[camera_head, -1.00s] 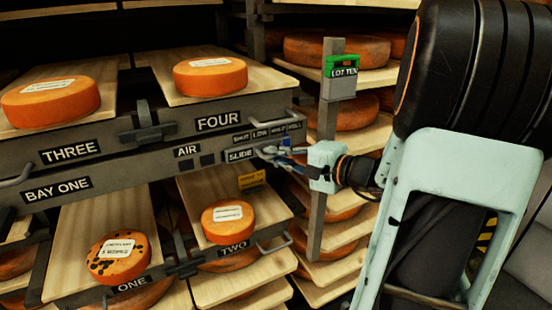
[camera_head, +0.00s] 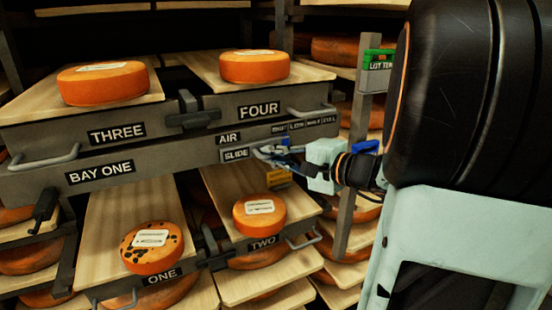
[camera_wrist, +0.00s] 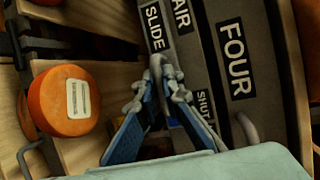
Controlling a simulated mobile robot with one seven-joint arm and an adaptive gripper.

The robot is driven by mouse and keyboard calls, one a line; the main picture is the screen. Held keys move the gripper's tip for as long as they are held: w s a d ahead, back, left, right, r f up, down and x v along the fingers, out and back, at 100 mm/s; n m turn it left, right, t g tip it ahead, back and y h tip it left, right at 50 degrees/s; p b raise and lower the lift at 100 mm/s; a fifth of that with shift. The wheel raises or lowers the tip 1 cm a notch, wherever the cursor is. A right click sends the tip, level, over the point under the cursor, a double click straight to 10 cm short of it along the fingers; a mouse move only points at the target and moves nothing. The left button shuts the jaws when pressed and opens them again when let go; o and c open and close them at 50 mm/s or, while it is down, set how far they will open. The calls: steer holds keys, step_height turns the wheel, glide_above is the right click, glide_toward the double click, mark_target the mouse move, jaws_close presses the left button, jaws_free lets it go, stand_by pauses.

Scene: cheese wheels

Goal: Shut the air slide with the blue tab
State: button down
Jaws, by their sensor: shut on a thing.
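The air slide (camera_head: 236,155), a grey plate labelled SLIDE, sits in the grey front rail of bay one, directly below the AIR label (camera_head: 228,139). No dark openings show beside it. My gripper (camera_head: 262,152) is at the slide's right end, left of the SHUT mark (camera_head: 279,128). In the wrist view, my gripper's fingertips (camera_wrist: 158,72) are closed together at the end of the SLIDE plate (camera_wrist: 154,28).
A grey post (camera_head: 352,180) with a green-topped LOT TEN box (camera_head: 377,65) stands close to the right. Cheese wheels lie on boards above and below the rail, including wheel two (camera_head: 259,214).

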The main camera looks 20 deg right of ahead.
steer(key=shift+a, duration=0.75)
steer(key=c, duration=2)
jaws_free()
steer(key=shift+a, duration=0.15)
steer(key=shift+c, duration=0.2)
steer(key=shift+s, duration=0.1)
steer(key=shift+s+d, duration=0.15)
steer(key=shift+d, duration=0.1)
steer(key=v, duration=0.7)
